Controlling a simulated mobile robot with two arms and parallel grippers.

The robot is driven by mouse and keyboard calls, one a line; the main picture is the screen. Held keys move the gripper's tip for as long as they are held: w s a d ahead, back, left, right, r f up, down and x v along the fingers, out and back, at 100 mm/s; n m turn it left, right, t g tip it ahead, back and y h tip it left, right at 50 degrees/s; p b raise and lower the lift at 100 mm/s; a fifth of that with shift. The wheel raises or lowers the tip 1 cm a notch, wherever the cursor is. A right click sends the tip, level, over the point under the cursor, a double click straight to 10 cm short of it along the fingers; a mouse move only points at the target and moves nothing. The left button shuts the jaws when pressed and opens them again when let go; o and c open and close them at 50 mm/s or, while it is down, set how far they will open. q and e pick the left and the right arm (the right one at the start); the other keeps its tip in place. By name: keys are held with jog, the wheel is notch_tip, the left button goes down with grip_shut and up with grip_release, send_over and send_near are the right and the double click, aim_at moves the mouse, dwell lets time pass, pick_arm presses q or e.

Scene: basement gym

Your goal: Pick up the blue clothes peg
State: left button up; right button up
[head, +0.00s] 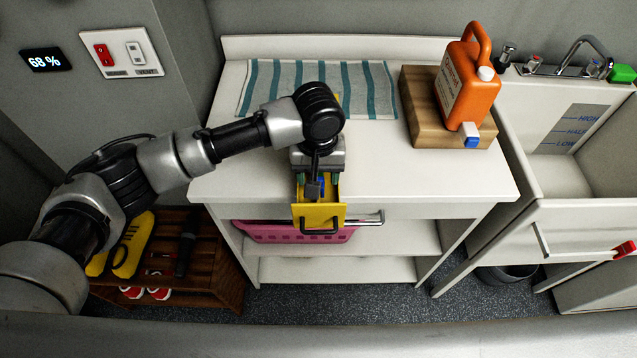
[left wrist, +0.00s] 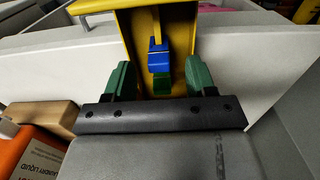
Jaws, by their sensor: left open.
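The blue clothes peg (left wrist: 158,60) lies inside a narrow yellow drawer-like container (head: 328,214) with a dark handle at the counter's front edge. In the left wrist view the yellow wall (left wrist: 122,25) frames the peg, with a green piece (left wrist: 162,86) beside it. In the head view the peg is mostly hidden by my gripper. My left gripper (head: 318,181) is over the container, pointing down, open. Its green fingers (left wrist: 160,78) stand apart on either side of the blue peg and the green piece, without visibly gripping either. My right gripper is not in view.
A striped towel (head: 380,88) lies at the back of the white counter (head: 430,180). An orange jug (head: 466,85) and a white-and-blue item (head: 471,141) stand on a wooden block (head: 424,108) at right. A pink basket (head: 270,233) sits below. The counter's right front is clear.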

aim_at(318, 179)
pick_arm(q)
notch_tip(318, 179, down, 4)
jog(key=shift+f+p, duration=0.25)
jog(key=shift+p, duration=0.25)
jog(key=shift+w+f, duration=0.1)
jog(key=shift+f, duration=0.1)
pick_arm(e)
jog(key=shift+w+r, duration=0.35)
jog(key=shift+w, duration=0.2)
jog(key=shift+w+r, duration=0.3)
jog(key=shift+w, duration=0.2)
pick_arm(q)
jog(key=c, duration=1)
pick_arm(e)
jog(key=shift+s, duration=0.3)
pick_arm(q)
jog(key=shift+r, duration=0.2)
